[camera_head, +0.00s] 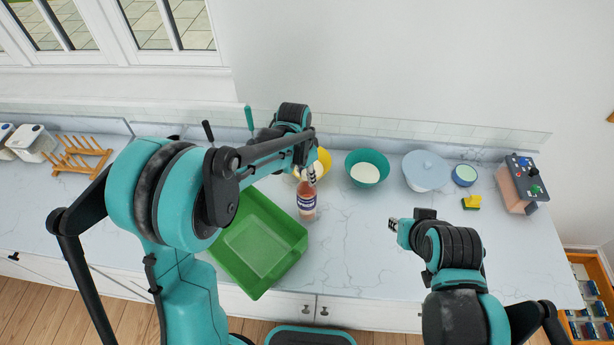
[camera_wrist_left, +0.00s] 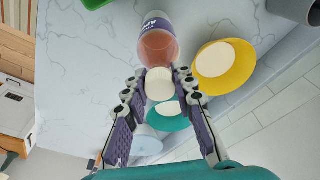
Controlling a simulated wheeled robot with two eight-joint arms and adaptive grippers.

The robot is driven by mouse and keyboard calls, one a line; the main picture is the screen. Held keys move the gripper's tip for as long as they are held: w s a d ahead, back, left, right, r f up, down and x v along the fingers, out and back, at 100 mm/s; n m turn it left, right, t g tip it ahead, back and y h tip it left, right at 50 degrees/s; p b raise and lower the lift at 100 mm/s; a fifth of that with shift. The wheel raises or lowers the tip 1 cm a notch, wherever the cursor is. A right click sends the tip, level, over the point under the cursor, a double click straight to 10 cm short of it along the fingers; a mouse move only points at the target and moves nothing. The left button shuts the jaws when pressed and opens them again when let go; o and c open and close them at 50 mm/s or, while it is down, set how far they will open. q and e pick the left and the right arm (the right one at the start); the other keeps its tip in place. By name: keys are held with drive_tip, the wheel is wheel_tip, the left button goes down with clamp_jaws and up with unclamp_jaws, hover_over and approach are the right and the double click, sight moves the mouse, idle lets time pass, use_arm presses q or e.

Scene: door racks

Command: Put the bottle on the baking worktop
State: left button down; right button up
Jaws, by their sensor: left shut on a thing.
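The bottle (camera_head: 307,200), reddish with a dark blue label and white cap, is upright beside the right edge of the green tray. My left gripper (camera_head: 311,176) is above it, shut on its cap end. In the left wrist view the bottle (camera_wrist_left: 158,45) extends away from between the fingers of the left gripper (camera_wrist_left: 160,82). Whether its base touches the white marble worktop (camera_head: 355,250) cannot be told. My right gripper (camera_head: 392,224) is over the worktop at the right, apart from everything; its finger opening is too small to read.
The green tray (camera_head: 290,228) is left of the bottle. A yellow bowl (camera_head: 324,161), a teal bowl (camera_head: 367,159), a pale blue lidded bowl (camera_head: 425,181) and a control box (camera_head: 522,188) stand along the back. A wooden rack (camera_head: 82,157) is far left. The worktop right of the bottle is clear.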

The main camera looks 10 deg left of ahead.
use_arm(q)
drive_tip(key=shift+f, duration=0.4)
drive_tip(key=c, duration=1.2)
unclamp_jaws()
drive_tip(key=shift+f, duration=0.1)
